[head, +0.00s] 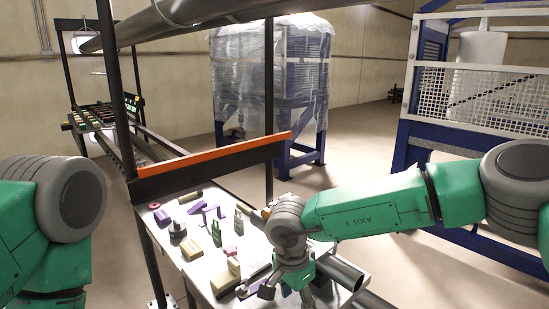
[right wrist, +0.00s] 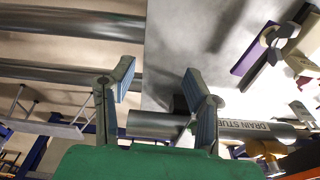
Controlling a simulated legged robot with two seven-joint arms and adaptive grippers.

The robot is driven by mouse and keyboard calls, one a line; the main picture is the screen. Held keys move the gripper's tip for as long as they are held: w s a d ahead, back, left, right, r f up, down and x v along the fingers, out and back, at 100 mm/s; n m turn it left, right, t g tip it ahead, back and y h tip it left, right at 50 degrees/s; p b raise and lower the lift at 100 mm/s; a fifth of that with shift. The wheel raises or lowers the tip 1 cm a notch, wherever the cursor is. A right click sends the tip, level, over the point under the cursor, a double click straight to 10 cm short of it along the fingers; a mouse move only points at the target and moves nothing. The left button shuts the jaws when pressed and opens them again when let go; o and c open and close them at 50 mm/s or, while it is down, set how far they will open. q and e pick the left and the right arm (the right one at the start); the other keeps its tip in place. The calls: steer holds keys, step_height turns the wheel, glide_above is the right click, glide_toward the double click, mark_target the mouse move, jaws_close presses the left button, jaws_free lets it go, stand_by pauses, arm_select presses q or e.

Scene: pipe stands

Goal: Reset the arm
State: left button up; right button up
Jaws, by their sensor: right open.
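My right arm comes in from the right in the head view, and its gripper (head: 289,291) is over the right side of the work table (head: 203,270). In the right wrist view this gripper (right wrist: 160,78) has its two fingers spread, with nothing held between them. A metal pipe (right wrist: 155,124) shows behind the fingers, beside a part labelled "DRAIN STUB" (right wrist: 268,132); whether the fingers touch it I cannot tell. A metal pipe end (head: 346,273) also shows at the table's right edge. My left arm is at the left edge of the head view; its gripper is out of view.
The table carries several small parts, including a tan block (head: 222,283) and a red ring (head: 154,206). An orange-topped rail (head: 215,153) runs along its back. A wrapped rack (head: 270,75) and a blue mesh-sided frame (head: 480,95) stand behind. Open floor lies between them.

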steer(key=s+d+f+n+t+h, duration=0.1)
steer(key=s+d+f+n+t, duration=0.2)
steer(key=d+f, duration=0.4)
steer(key=s+d+f+n+t, duration=0.1)
steer(key=s+d+f+n, duration=0.1)
steer(key=s+d+f, duration=0.5)
steer(key=s+d+f+n+g+y, duration=0.15)
steer(key=s+d, duration=0.25)
steer(key=s, duration=0.4)
steer(key=s+d+f+n+g+b, duration=0.15)
steer(key=s+d, duration=0.25)
steer(key=s, duration=0.4)
steer(key=s+d+f+n+g+y+p, duration=0.1)
steer(key=s+d+n+g, duration=0.15)
steer(key=s, duration=0.55)
arm_select(q)
step_height(320, 180, down, 14)
steer(key=d+b, duration=0.1)
steer(key=b, duration=1.3)
steer(key=shift+w+f, duration=0.15)
arm_select(e)
step_height(320, 180, down, 13)
steer(key=w+t, duration=0.1)
steer(key=w, duration=0.1)
